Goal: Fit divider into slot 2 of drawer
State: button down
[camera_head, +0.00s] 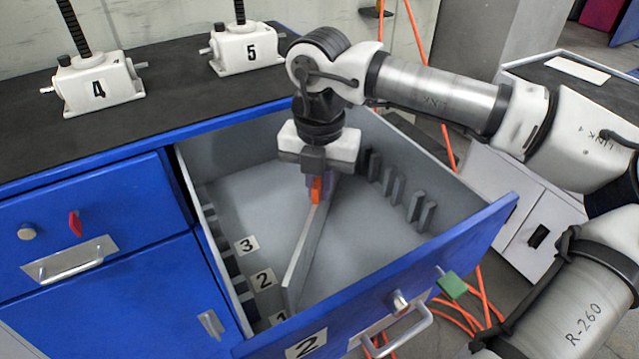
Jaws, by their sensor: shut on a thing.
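The divider (305,255) is a thin grey plate inside the open drawer. It stands on edge and runs slantwise, from under my gripper towards the front left, its near end beside the labels 1 and 2. My gripper (318,188) points down inside the drawer and is shut on the divider near its far end, by an orange and purple part. The drawer (470,232) has a blue front marked 2. Slot 2's label (263,279) lies on the floor by the left wall, between labels 3 and 1. The divider is at an angle to the slot rows and not visibly seated in slot 2.
Grey slot ribs (392,188) line the right drawer wall, and dark ribs (232,262) line the left. Screw jacks 4 (98,84) and 5 (248,48) stand on the black worktop. A white cabinet (530,215) stands to the right. The drawer floor left of the divider is clear.

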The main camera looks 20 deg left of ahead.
jog(key=shift+f, duration=0.15)
jog(key=shift+f, duration=0.15)
jog(key=shift+f+b, duration=0.1)
jog(key=shift+b, duration=0.2)
jog(key=c, duration=1.5)
grip_release()
jog(key=shift+r, duration=0.2)
notch_tip(320, 180, up, 12)
jog(key=shift+r, duration=0.1)
